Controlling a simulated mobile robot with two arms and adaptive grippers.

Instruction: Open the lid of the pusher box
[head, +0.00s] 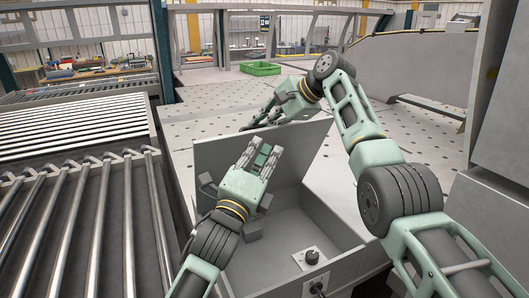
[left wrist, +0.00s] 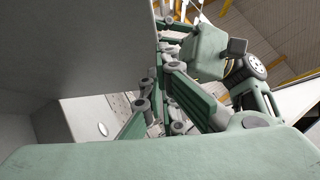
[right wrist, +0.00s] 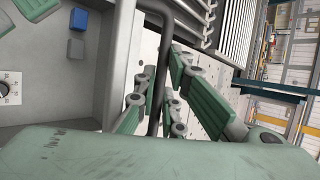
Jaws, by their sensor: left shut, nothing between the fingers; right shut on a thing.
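The pusher box is a grey open box whose right wall (head: 337,222) and inside floor show in the head view. Its lid (head: 217,160) stands raised, roughly upright, at the far side. My left gripper (head: 264,156) is shut and empty, in front of the lid's inner face; the left wrist view shows its fingers (left wrist: 165,100) beside a grey panel (left wrist: 80,45). My right gripper (head: 258,121) is at the lid's top edge, partly hidden behind it. In the right wrist view its fingers (right wrist: 160,95) are shut on a dark bar handle (right wrist: 155,55).
A black knob on a light plate (head: 311,257) sits inside the box. A roller conveyor (head: 75,220) lies on the left. A grey cabinet (head: 500,180) stands close on the right. A green crate (head: 260,69) lies beyond on the perforated table (head: 200,105).

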